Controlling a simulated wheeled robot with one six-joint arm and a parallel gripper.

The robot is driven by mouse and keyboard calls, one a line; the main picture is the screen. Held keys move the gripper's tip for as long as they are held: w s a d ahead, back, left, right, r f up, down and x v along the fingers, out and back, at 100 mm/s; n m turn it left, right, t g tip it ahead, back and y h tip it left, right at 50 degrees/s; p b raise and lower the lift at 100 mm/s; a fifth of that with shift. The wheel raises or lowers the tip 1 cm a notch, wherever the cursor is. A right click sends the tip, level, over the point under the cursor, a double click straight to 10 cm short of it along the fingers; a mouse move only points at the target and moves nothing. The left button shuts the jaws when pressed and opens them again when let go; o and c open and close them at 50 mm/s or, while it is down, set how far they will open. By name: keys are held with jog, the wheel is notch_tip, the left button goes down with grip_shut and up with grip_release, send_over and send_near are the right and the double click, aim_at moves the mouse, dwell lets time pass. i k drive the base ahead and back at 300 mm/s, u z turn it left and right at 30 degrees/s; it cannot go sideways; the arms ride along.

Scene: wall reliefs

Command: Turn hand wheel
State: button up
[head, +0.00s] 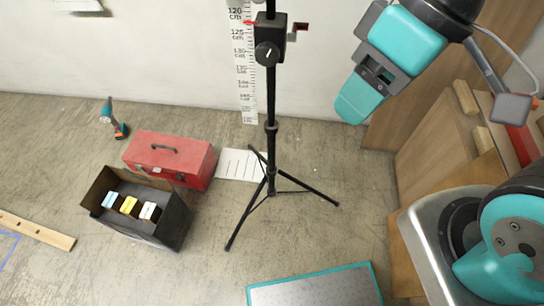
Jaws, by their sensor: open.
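No plain rimmed hand wheel shows in the head view. A round black knob (267,54) with a white mark sits on the front of a black clamp block on the tripod post (271,100), near the top centre. I cannot tell whether this knob is the hand wheel. My gripper (362,92), teal and grey, hangs at the upper right, to the right of the post and apart from it in the picture. It is open, with nothing visible in it; its fingers are only partly clear.
A measuring scale (246,80) is on the wall behind the post. On the floor at left are a red toolbox (142,157), an open black box (165,232) with small blocks, and a cordless drill (113,118). Wooden panels (425,80) stand at right. Floor around the tripod's right leg is clear.

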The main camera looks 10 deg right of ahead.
aim_at(267, 53)
jog(key=k, duration=1)
jog(key=u, duration=1.85)
jog(key=i, duration=1.45)
jog(key=z, duration=3)
